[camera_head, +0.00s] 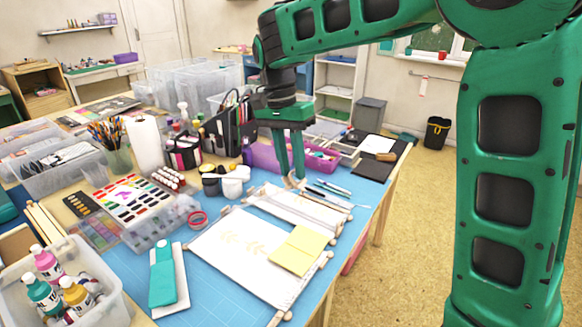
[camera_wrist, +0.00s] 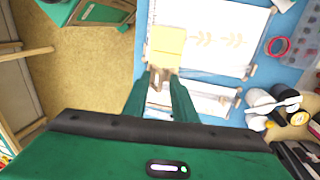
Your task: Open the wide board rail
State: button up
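A large white sheet board (camera_head: 235,248) with pale leaf prints lies on the blue table mat, with wooden rails along its sides. A smaller white board (camera_head: 297,210) with wooden rails lies just behind it. Both also show in the wrist view, the large one (camera_wrist: 205,17) above the smaller one (camera_wrist: 212,103). My gripper (camera_head: 291,180) points down at the far edge of the smaller board. In the wrist view its fingers (camera_wrist: 161,75) are apart, with light wood visible between them. I cannot tell whether they touch it. I cannot tell which board is the wide one.
A yellow sheet (camera_head: 297,250) lies on the large board's right side. Pens (camera_head: 333,187) lie right of the gripper. A purple bin (camera_head: 262,158) stands behind it, dark and white cups (camera_head: 233,184) to its left. A red tape ring (camera_head: 197,219) and teal tool (camera_head: 162,272) lie further left.

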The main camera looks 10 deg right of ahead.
notch_tip(320, 180, up, 10)
jog(key=w+a, duration=0.1)
jog(key=shift+w, duration=0.25)
jog(key=shift+a, duration=0.1)
dwell(0.3)
jog(key=s+d+f, duration=0.2)
jog(key=s+d, duration=0.2)
jog(key=d, duration=0.3)
jog(key=s+d+f+n, duration=0.1)
jog(key=s+d+f, duration=0.15)
jog(key=d, duration=0.45)
jog(key=s+d+f, duration=0.1)
jog(key=s+d, duration=0.3)
jog(key=d, duration=0.2)
jog(key=s+d+f+n, duration=0.1)
jog(key=s+d+f, duration=0.2)
jog(key=s+f, duration=0.3)
jog(key=s+d+f+n+t+y, duration=0.1)
jog(key=s+d+f, duration=0.2)
jog(key=s, duration=1.1)
notch_tip(320, 180, down, 3)
jog(key=shift+d+r+y, duration=0.1)
jog(key=shift+d+y, duration=0.1)
jog(key=shift+y, duration=0.1)
